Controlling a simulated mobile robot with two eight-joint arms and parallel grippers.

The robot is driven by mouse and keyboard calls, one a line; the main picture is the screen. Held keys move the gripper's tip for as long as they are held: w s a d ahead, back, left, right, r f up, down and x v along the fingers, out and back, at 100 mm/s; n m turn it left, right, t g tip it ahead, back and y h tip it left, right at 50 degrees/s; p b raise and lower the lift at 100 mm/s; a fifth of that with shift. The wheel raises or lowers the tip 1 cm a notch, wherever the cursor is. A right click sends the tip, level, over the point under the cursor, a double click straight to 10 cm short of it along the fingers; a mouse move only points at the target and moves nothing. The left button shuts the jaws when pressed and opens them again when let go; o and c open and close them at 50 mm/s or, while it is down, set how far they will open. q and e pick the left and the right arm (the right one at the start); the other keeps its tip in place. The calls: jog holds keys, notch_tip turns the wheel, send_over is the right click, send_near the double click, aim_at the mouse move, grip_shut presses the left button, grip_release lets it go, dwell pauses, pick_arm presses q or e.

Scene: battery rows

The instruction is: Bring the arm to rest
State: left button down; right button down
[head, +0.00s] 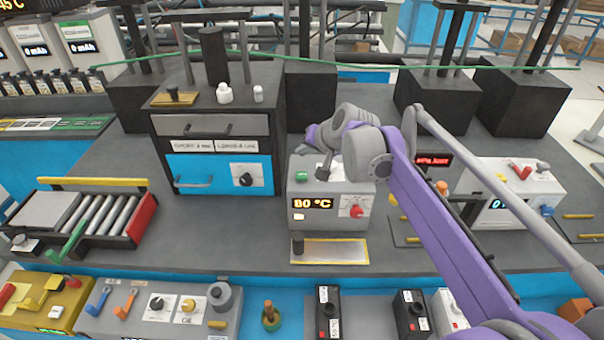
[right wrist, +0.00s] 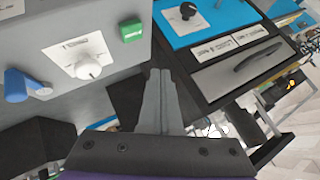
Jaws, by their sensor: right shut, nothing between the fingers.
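My right arm enters the head view from the lower right and reaches over a grey temperature box (head: 304,222). My right gripper (head: 298,145) is partly hidden by its own wrist and sits just above and behind the box's left part, near the drawer cabinet (head: 215,128). In the right wrist view my right gripper (right wrist: 160,74) is shut and empty, its two fingers together. Its tips show between a grey box (right wrist: 60,42) and the cabinet's drawers (right wrist: 240,68). Whether they touch anything is hard to tell. My left gripper is not in view.
A roller tray (head: 95,215) stands at left. A white box (head: 510,195) stands at right. Black blocks with posts (head: 520,105) line the back. A green cable (head: 400,66) runs across. Small batteries (head: 328,312) stand in front. Bare grey bench (head: 225,235) lies before the cabinet.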

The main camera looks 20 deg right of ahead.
dwell(0.3)
jog(key=s+f+n+g+h, duration=0.1)
jog(key=s+f, duration=0.5)
jog(key=s, duration=0.5)
jog(key=s+f+n+g+h, duration=0.1)
jog(key=s+f+n, duration=0.1)
jog(key=s+f, duration=0.4)
jog(key=s+f+n+g+h, duration=0.1)
jog(key=s+f, duration=0.5)
jog(key=s, duration=1.1)
jog(key=shift+d+f+n, duration=0.15)
jog(key=shift+f+n, duration=0.25)
jog(key=shift+n, duration=0.1)
dwell(0.6)
